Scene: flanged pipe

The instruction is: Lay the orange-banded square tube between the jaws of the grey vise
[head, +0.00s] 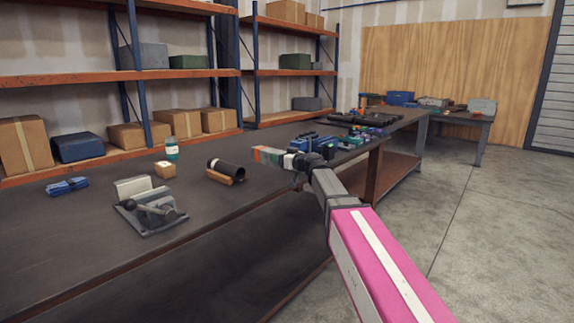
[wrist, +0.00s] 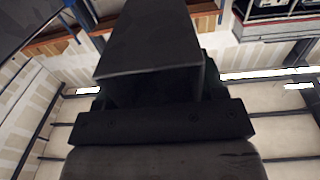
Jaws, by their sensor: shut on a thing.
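The grey vise (head: 150,210) stands on the near workbench at the left in the head view, with a light jaw block (head: 132,188) at its back and a handle in front. Its jaw gap is hard to make out. My gripper (head: 296,163) is above the bench's right part, well right of the vise. It is shut on the orange-banded square tube (head: 270,156), which points left with its orange end farthest from my gripper. In the wrist view a dark, flat-sided shape (wrist: 150,40) fills the upper middle; no orange band shows there.
Between vise and gripper a black pipe (head: 228,169) rests on a wooden block. A blue bundle (head: 66,187) lies left. Blue items (head: 313,143) stand behind my gripper. The bench front is clear.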

